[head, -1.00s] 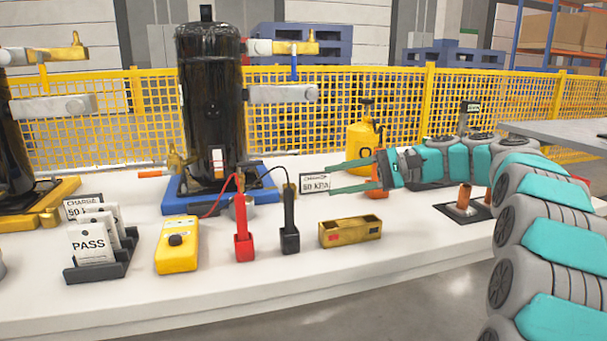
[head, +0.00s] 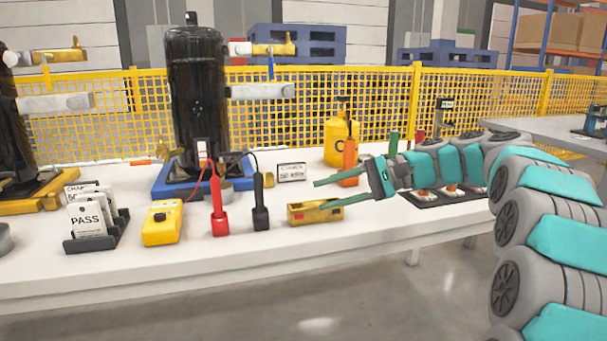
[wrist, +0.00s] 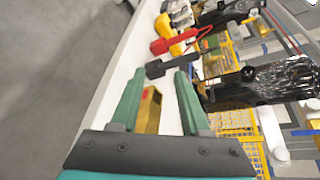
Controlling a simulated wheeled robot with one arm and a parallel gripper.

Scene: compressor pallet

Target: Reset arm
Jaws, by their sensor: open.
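My gripper (head: 328,192) is open and empty in the head view, its two green fingers pointing left above the right part of the white table. In the head view one finger passes in front of the brass block (head: 302,214). The wrist view shows both fingers (wrist: 157,95) spread apart, with the brass block (wrist: 148,110) showing between them. I cannot tell how far the fingers are above it. My arm, teal and grey, reaches in from the right edge of the head view.
The white table (head: 340,226) also holds a black compressor (head: 196,105) on a blue base, a yellow meter (head: 161,223), a red probe (head: 219,212), a black probe (head: 260,208), a card rack (head: 98,236), a yellow cylinder (head: 338,140) and a charge card (head: 291,172). A yellow mesh fence (head: 385,95) stands behind.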

